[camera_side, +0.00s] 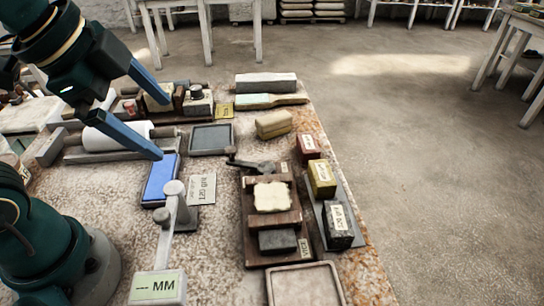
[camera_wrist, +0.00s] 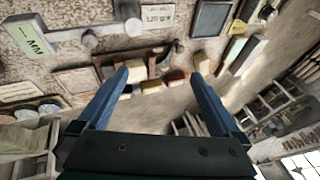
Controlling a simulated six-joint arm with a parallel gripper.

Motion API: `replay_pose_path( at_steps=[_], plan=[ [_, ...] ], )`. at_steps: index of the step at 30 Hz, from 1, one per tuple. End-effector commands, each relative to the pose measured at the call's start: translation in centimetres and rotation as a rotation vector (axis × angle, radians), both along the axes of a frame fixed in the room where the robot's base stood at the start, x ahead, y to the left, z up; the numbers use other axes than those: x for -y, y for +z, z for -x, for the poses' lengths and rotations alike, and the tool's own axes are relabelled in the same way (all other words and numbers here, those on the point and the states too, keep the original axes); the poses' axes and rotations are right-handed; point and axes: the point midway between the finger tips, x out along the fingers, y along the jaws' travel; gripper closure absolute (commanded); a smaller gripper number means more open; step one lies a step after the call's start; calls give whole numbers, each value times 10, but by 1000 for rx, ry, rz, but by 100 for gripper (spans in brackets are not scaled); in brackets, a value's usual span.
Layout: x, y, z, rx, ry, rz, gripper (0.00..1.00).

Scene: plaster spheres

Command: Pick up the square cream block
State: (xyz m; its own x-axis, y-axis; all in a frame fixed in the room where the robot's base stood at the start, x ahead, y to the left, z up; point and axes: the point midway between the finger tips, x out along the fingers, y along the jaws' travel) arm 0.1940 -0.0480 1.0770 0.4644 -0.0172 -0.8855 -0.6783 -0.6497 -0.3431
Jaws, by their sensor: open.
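The square cream block (camera_side: 271,197) lies flat on a brown wooden holder (camera_side: 252,222) towards the front right of the speckled bench. It also shows in the wrist view (camera_wrist: 137,71), near the left fingertip in the picture but well beyond it. My gripper (camera_side: 162,128) is open and empty, above the left side of the bench, up and left of the block. Both blue fingers also show in the wrist view (camera_wrist: 159,74), with nothing held between them.
A dark block (camera_side: 278,240) shares the holder. Red (camera_side: 308,148), yellow (camera_side: 321,178) and black (camera_side: 338,225) labelled blocks stand right of it near the bench edge. A tan block (camera_side: 273,124) lies behind.

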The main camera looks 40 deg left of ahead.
Motion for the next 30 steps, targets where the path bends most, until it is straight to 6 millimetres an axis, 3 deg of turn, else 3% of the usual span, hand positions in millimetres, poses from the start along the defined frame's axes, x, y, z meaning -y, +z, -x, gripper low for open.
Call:
replay_pose_path(
  at_steps=[3,8,14,18,24,30],
  plan=[
    [11,6,-27,-47,-307,-131,0],
    [30,2,-60,-103,-672,-264,0],
    [59,-24,-95,-173,-1063,-369,0],
    [81,-54,-112,-229,-1283,-403,0],
    [106,-99,-119,-312,-1416,-393,0],
    [114,-126,-111,-376,-1456,-374,0]
  ],
)
